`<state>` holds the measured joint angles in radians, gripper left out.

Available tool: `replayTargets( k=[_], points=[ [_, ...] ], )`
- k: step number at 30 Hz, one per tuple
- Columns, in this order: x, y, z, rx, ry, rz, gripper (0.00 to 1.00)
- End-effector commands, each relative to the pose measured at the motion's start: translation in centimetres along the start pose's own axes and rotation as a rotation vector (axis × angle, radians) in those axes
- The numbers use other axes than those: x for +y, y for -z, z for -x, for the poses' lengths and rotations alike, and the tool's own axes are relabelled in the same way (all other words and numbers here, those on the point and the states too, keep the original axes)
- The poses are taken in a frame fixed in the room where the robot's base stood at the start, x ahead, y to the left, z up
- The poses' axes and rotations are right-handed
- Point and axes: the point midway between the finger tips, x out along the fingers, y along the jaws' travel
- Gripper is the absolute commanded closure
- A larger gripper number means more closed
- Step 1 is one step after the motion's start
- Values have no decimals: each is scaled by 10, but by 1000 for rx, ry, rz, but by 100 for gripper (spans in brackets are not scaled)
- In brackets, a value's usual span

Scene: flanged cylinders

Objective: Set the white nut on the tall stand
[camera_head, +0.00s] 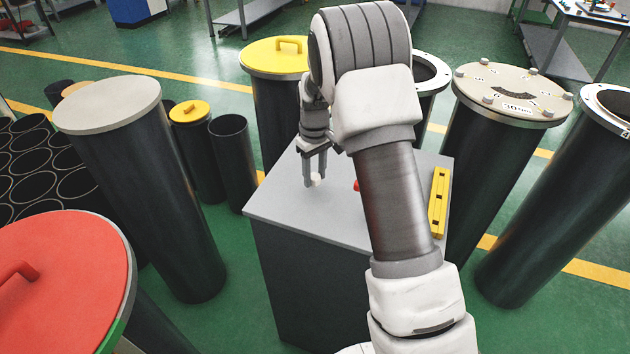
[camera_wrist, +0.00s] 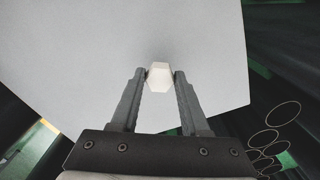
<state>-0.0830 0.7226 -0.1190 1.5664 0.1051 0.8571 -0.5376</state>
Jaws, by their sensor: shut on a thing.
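The white nut (camera_head: 317,180) is a small pale hexagonal piece between the fingertips of my gripper (camera_head: 314,176). In the wrist view the nut (camera_wrist: 160,78) sits between the two dark fingers of my gripper (camera_wrist: 160,73), which are shut on it. Both are over the left part of the grey flat top of the tall stand (camera_head: 285,205), a dark box-shaped block. The grey top fills most of the wrist view (camera_wrist: 95,60). I cannot tell whether the nut touches the top or is just above it.
A yellow bar (camera_head: 438,202) lies on the top's right side, and a small red piece (camera_head: 356,185) is partly hidden by my arm. Flanged cylinders stand close around, including a red-lidded one (camera_head: 70,290) and a yellow-lidded one (camera_head: 265,58). The left front of the top is clear.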

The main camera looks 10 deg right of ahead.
Motion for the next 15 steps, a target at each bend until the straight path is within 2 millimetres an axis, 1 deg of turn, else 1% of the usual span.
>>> replayTargets(
  k=[3, 6, 15],
  points=[
    [0, -1, -18, -5, 2, 1, 100],
    [0, -1, -30, -3, 1, 1, 100],
    [0, 0, -33, 0, 0, 1, 100]
  ],
)
